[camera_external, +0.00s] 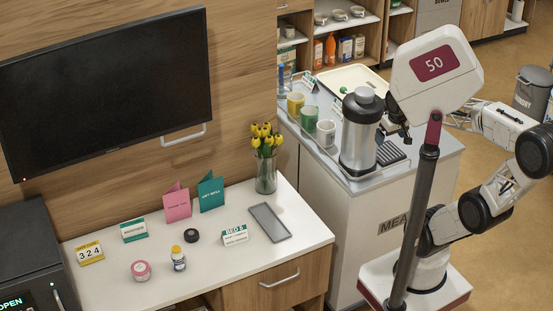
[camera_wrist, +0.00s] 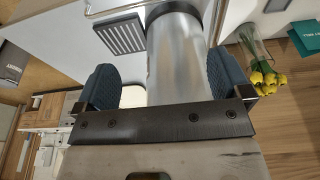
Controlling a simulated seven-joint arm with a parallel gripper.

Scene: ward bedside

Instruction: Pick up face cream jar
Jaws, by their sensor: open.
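A small pink jar with a pale label (camera_external: 141,270), which looks like the face cream jar, stands on the white bedside counter (camera_external: 105,295) near its front left. It is not in the wrist view. My gripper (camera_wrist: 165,82) is open, its two dark blue fingers spread apart with nothing held. The steel flask (camera_wrist: 180,50) shows beyond and between them. In the external view my gripper (camera_external: 397,135) is far right of the jar, beside the flask (camera_external: 361,135), and partly hidden by the white "50" sign.
A small yellow-capped bottle (camera_external: 178,259) stands just right of the jar. A dark round object (camera_external: 192,235), cards, a grey tablet-like slab (camera_external: 270,222) and a flower vase (camera_external: 266,172) are also on the counter. Mugs (camera_external: 326,133) stand on the cart. The post (camera_external: 415,215) rises before my arm.

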